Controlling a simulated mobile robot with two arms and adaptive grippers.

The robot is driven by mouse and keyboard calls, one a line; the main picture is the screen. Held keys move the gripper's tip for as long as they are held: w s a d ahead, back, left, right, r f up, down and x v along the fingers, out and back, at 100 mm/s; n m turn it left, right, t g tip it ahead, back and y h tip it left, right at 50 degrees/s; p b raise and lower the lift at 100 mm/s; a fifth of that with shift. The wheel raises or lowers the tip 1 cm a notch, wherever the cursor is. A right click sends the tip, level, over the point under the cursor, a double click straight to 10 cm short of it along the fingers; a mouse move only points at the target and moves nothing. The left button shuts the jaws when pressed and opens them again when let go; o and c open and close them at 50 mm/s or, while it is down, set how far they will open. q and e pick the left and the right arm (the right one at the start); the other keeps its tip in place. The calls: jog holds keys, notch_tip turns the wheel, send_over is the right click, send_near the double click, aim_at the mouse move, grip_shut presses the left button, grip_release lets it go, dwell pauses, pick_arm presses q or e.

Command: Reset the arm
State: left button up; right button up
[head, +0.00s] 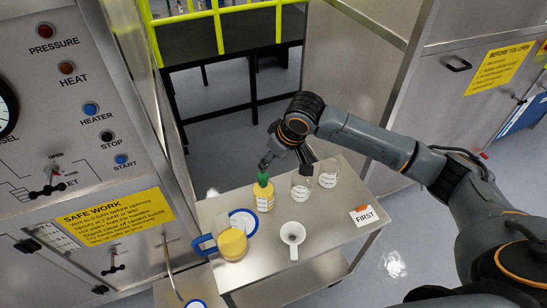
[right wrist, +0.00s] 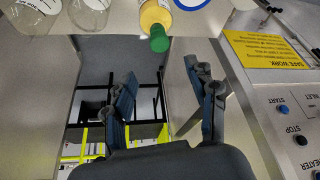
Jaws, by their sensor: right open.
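My right arm (head: 365,142) reaches in from the right over the steel table. Its gripper (head: 286,155) is open just behind the yellow bottle with a green cap (head: 263,196). In the right wrist view the two fingers of this gripper (right wrist: 165,95) stand wide apart with nothing between them. The bottle (right wrist: 155,17) shows there at the top edge, outside the fingers. Whether the gripper touches the bottle cannot be told. My left gripper is not in view.
The steel table (head: 330,230) holds two clear jars (head: 301,188), a jug of yellow liquid (head: 232,244), a blue-rimmed disc (head: 243,222), a white funnel (head: 293,236) and a FIRST sign (head: 364,215). A control panel (head: 75,110) stands at left. A yellow railing (head: 219,30) stands behind.

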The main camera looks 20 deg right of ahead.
dwell(0.3)
jog(key=s+a+f+n+y, duration=0.1)
jog(key=s+a+f, duration=0.25)
jog(key=s, duration=0.25)
jog(key=s+a+f+y, duration=0.1)
jog(key=s+a+f, duration=0.2)
jog(key=s+a, duration=0.3)
jog(key=s+d+f+m+h, duration=0.2)
jog(key=s+d, duration=0.4)
jog(key=s, duration=0.2)
jog(key=s+d+f+m+h, duration=0.1)
jog(key=s+d+m+h, duration=0.1)
jog(key=s+d, duration=0.5)
jog(key=s+a+f+g+b, duration=0.1)
jog(key=s+f+b, duration=0.15)
jog(key=f, duration=1.35)
jog(key=s+a+f+g+b, duration=0.1)
jog(key=f+b, duration=0.2)
jog(key=f, duration=1.3)
jog(key=s+d+f+g+b, duration=0.1)
jog(key=s+d+f+b, duration=0.2)
jog(key=s+f, duration=1.3)
notch_tip(320, 180, down, 4)
jog(key=shift+s+r+b, duration=0.1)
jog(key=shift+s+b, duration=0.05)
jog(key=shift+b, duration=0.55)
